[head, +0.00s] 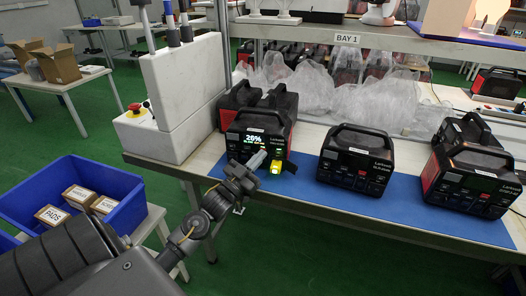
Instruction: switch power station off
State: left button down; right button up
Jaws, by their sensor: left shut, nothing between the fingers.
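A black and red power station (262,126) stands on the blue mat at the left of the bench. Its screen is lit and reads about 26%. A yellow plug-like piece (282,167) with a small green light sits at its lower front. My left gripper (257,160) is shut and empty, with its tips right in front of this station's lower front; I cannot tell whether they touch it. The gripper hides part of the front panel. Two more power stations, one in the middle (355,160) and one at the right (470,180), have dark screens. My right gripper is not in view.
The blue mat (310,190) covers the bench front, with free room between the stations. A white block-shaped unit with a red emergency button (135,108) stands to the left. Clear plastic bags (370,100) lie behind. A blue crate (75,190) with small boxes is at lower left.

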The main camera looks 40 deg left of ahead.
pick_arm(q)
jog(key=shift+w+a+r, duration=0.15)
jog(key=shift+a+r, duration=0.1)
jog(key=shift+r, duration=0.15)
dwell(0.3)
jog(key=shift+s+d+p, duration=0.25)
jog(key=shift+s+p, duration=0.05)
jog(key=shift+p, duration=0.35)
jog(key=shift+s+d+r, duration=0.1)
jog(key=shift+s+d, duration=0.05)
jog(key=shift+s, duration=0.2)
jog(key=shift+s+d+f+p, duration=0.2)
jog(key=shift+s+f+p, duration=0.05)
jog(key=shift+s+p, duration=0.15)
jog(key=s, duration=0.1)
jog(key=s+d+p, duration=0.1)
jog(key=s, duration=0.1)
jog(key=s+d+p, duration=0.1)
jog(key=shift+s+d+f, duration=0.1)
jog(key=shift+s+d, duration=0.05)
jog(key=shift+s, duration=0.2)
